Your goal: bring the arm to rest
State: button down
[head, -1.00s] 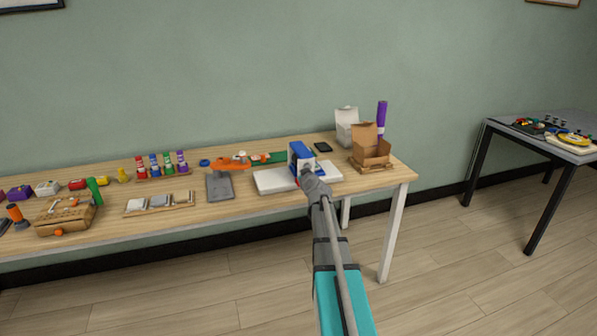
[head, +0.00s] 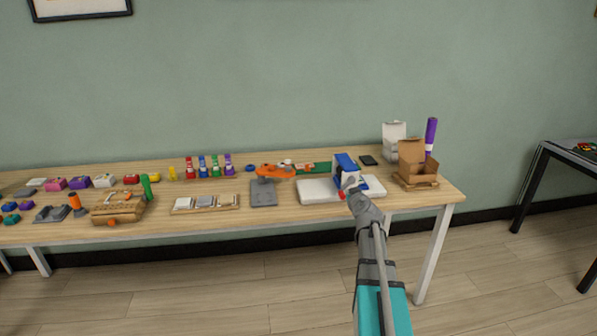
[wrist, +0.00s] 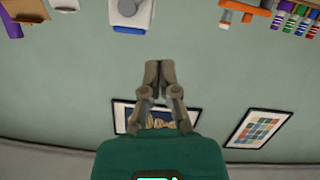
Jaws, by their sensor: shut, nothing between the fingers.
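My gripper (wrist: 160,72) is shut and empty in the wrist view, its two fingers together against the green wall. In the head view my arm reaches up from the bottom to the right part of the workbench (head: 330,212). There the gripper end (head: 350,187) overlaps a blue-and-white block (head: 345,166) and a white slab (head: 318,190). I cannot tell from this view whether it touches them. The fingertips are small in the head view.
An open cardboard box (head: 416,170), a white box (head: 394,138) and a purple cylinder (head: 431,135) stand at the bench's right end. An orange tool (head: 275,171), a grey plate (head: 263,194) and a wooden crate (head: 117,211) lie further left. A dark-legged table (head: 541,170) stands right.

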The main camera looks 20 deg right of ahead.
jog(key=shift+a, duration=0.1)
jog(key=s+a+f+n+g+y, duration=0.1)
jog(key=a+f+g+y, duration=0.15)
jog(key=a, duration=0.55)
jog(key=s+a+f+n+g+y, duration=0.1)
jog(key=s+a+f+y, duration=0.15)
jog(key=a, duration=0.45)
jog(key=s+a+f+g+y, duration=0.15)
jog(key=a+f, duration=0.25)
jog(key=a, duration=0.4)
jog(key=s+a+f+g+h, duration=0.1)
jog(key=s+a+f+g, duration=0.2)
jog(key=s+a+g, duration=0.4)
jog(key=s+a+f+g+h, duration=0.1)
jog(key=s+a+f+g, duration=0.1)
jog(key=s+a, duration=0.55)
notch_tip(320, 180, up, 15)
jog(key=s+d+m+p, duration=0.1)
jog(key=s+p, duration=0.2)
jog(key=p, duration=1.2)
jog(key=shift+d+g, duration=0.2)
jog(key=shift+g, duration=0.2)
